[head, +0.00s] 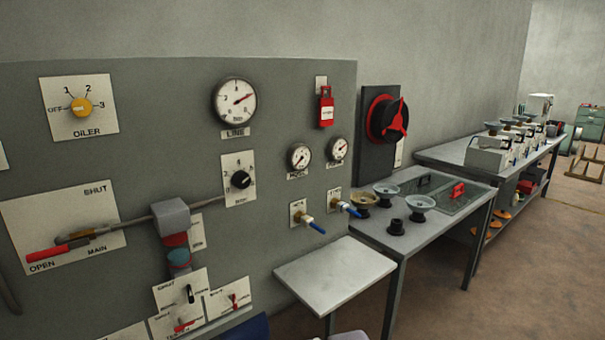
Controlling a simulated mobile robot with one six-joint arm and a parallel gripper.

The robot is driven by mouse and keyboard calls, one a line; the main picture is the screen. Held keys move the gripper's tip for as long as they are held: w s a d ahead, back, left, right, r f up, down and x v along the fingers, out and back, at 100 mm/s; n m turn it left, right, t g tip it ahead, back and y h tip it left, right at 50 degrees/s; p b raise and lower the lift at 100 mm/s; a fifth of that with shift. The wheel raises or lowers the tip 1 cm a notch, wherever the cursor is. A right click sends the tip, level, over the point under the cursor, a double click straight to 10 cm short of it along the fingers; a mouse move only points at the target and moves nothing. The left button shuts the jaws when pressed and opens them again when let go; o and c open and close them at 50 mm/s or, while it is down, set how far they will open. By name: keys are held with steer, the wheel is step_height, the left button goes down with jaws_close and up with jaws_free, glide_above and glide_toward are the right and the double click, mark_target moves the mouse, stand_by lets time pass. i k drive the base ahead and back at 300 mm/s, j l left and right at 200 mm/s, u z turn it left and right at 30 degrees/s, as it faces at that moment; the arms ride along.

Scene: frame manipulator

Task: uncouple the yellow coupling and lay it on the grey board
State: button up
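Two small brass-yellow fittings with blue ends stick out of the grey wall panel in the head view, a left one (306,219) and a right one (341,206). Each sits on its own small white plate. I cannot tell which, if either, is the yellow coupling. A flat grey board (335,274) on legs stands below them, and its top is bare. My gripper is not in view.
A grey table (437,228) right of the board holds a tan bowl (363,200), two grey bowls and a small black piece. The panel carries gauges, a yellow oiler knob (81,107), a red-handled lever (47,254) and a red tag (326,107).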

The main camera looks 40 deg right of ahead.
mark_target(308, 222)
steer(key=i+l, duration=0.15)
steer(key=i, duration=0.25)
steer(key=i+l, duration=0.15)
steer(key=i, duration=0.25)
steer(key=i+l+z, duration=0.1)
steer(key=i, duration=0.3)
